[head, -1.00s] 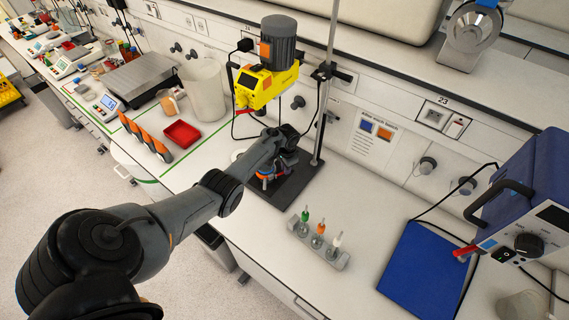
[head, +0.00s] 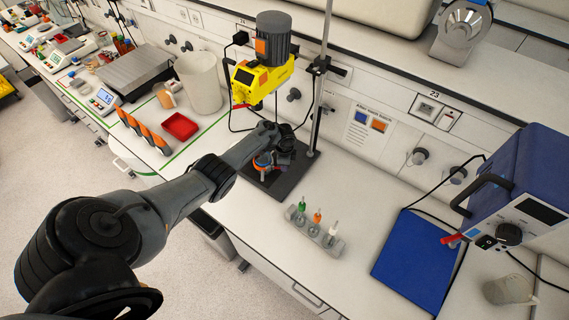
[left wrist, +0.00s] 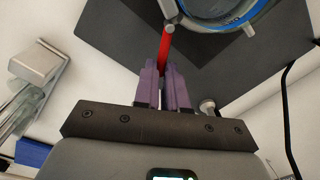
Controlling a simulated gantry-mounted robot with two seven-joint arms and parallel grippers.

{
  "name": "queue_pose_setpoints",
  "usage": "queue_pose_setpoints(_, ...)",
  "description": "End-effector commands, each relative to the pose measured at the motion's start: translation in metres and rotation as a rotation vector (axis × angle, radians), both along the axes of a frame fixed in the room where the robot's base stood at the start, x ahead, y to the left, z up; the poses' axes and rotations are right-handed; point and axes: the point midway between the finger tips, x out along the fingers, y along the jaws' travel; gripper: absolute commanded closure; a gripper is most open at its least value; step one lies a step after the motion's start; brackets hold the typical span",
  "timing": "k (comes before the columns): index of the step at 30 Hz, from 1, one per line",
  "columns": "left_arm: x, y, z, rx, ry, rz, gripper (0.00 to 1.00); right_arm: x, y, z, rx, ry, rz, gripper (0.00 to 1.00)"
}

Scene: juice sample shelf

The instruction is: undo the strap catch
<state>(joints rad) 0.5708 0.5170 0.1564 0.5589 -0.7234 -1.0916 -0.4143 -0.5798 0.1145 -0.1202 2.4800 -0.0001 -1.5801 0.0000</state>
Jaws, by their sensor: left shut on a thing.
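A red lever (left wrist: 165,48), apparently the strap catch, sticks out beside a vessel with a blue ring (left wrist: 242,20) at the top of the left wrist view. My left gripper (left wrist: 166,72) has purple fingers shut on the near end of the red lever. In the head view my left gripper (head: 277,166) is low over the dark stand base (head: 292,182), beside the blue and orange ringed vessel (head: 262,162). The arm and wrist hide much of the vessel and the catch there. My right gripper is not in view.
A yellow stirrer motor (head: 262,82) hangs above on a metal rod (head: 321,85). A small rack (head: 314,232) with stoppered flasks stands in front to the right. A blue mat (head: 418,260) and blue instrument (head: 525,185) lie farther right. A red tray (head: 181,126) is left.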

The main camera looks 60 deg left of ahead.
Motion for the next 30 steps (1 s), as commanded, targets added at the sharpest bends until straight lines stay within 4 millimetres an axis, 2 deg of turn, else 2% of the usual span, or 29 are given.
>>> queue_pose_setpoints(13, 0.000, -0.001, 0.000, 0.000, 0.000, -0.012, 1.00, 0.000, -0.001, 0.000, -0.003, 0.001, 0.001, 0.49)
queue_pose_setpoints(14, 0.000, -0.001, 0.000, 0.000, 0.000, -0.012, 0.84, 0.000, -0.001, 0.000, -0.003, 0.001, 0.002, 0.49)
queue_pose_setpoints(15, 0.000, -0.001, 0.000, 0.000, 0.000, -0.011, 0.78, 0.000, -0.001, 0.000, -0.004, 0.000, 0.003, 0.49)
queue_pose_setpoints(25, 0.000, 0.000, 0.002, 0.000, 0.000, -0.010, 0.78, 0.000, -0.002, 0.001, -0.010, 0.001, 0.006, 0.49)
queue_pose_setpoints(30, 0.000, 0.000, 0.014, 0.000, -0.001, -0.010, 0.78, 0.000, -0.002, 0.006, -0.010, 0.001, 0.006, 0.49)
